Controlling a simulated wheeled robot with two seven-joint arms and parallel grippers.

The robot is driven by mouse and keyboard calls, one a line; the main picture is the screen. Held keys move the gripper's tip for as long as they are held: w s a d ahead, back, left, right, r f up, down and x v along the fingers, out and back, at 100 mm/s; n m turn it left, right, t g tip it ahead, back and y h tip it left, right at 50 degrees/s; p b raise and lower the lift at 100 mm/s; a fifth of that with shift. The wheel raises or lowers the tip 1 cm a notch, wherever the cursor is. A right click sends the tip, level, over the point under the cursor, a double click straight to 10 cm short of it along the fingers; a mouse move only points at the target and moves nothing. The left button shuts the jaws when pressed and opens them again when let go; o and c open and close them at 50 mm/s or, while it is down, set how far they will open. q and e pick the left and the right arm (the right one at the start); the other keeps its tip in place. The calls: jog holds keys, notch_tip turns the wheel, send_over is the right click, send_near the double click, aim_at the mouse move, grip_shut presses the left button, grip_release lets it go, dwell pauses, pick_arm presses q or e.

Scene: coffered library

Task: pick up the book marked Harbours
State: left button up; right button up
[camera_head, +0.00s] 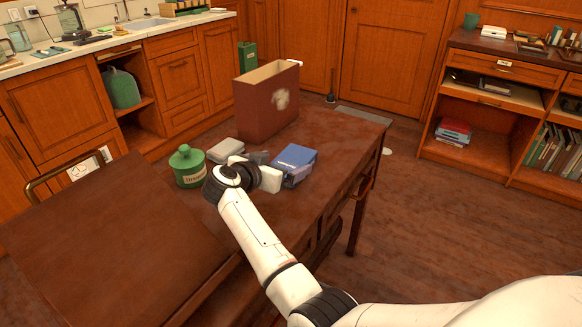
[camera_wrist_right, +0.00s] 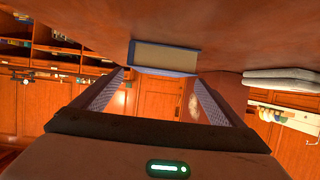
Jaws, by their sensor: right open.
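A blue book (camera_head: 297,157) lies on the brown table, right of the middle; I cannot read any title on it. My right gripper (camera_head: 277,167) is low over the table beside the blue book, at its near left side, and partly hides it. In the right wrist view, which is upside down, the blue book (camera_wrist_right: 165,58) shows its pale page edge just beyond the fingertips, roughly between them. The right gripper (camera_wrist_right: 160,82) is open, with nothing held. My left gripper is in neither view.
A grey book (camera_head: 225,150) lies left of my right gripper, with a green lidded jar (camera_head: 188,168) beside it. A tall dark red open box (camera_head: 262,108) stands behind them. The table's right edge is close to the blue book. The table's front left is bare.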

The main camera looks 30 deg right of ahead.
aim_at(292, 160)
jog(key=x, duration=0.3)
jog(key=shift+s+b, duration=0.1)
jog(key=shift+b, duration=0.2)
jog(key=shift+w+d+f, duration=0.15)
jog(key=shift+w+d, duration=0.05)
jog(key=shift+d, duration=0.05)
jog(key=shift+c, duration=0.2)
